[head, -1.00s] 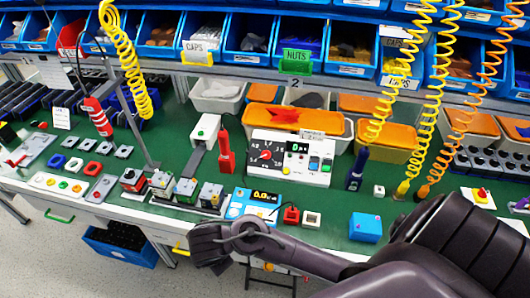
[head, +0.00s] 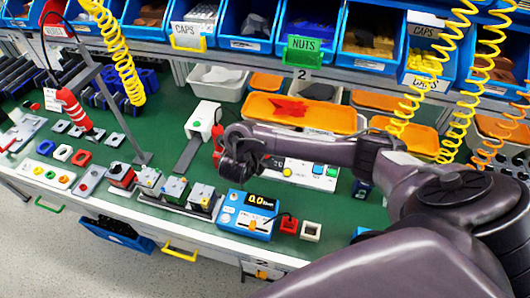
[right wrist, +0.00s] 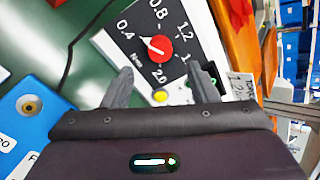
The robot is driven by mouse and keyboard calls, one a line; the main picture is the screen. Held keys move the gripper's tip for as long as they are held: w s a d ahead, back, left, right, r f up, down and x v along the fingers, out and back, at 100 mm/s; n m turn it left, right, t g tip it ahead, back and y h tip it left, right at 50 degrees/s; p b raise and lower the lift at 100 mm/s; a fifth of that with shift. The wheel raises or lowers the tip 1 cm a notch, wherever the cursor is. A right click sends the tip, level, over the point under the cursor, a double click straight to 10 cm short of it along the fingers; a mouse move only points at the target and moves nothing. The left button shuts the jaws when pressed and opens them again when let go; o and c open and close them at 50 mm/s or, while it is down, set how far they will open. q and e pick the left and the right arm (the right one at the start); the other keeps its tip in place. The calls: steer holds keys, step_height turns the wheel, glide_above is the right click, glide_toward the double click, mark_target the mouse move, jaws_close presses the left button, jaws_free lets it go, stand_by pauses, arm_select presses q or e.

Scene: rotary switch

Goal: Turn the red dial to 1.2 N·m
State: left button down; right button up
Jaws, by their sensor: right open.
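The red dial (right wrist: 160,47) sits on a black scale panel (right wrist: 141,20) in the right wrist view. Its white pointer mark is toward the 0.4 side; the 1.2 label stands on the upper right of the scale. My right gripper (right wrist: 165,82) is open, its two fingers pointing toward the dial with nothing visible between them. The fingertips appear short of the dial and apart from it. In the head view my right gripper (head: 240,168) covers the dial; part of its white control box (head: 300,178) shows beside my arm. My left gripper is out of view.
A blue box with a display (head: 250,212) stands in front, near the table edge. A red button block (head: 288,224) and a white block (head: 311,231) are to its right. Connector blocks (head: 175,190) are left.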

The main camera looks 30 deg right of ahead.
steer(key=b+x, duration=0.2)
steer(key=x, duration=0.3)
steer(key=shift+f, duration=0.15)
steer(key=shift+w+d+f+b, duration=0.3)
steer(key=shift+d+b, duration=0.1)
steer(key=shift+b, duration=0.1)
steer(key=shift+c, duration=0.4)
steer(key=c, duration=0.9)
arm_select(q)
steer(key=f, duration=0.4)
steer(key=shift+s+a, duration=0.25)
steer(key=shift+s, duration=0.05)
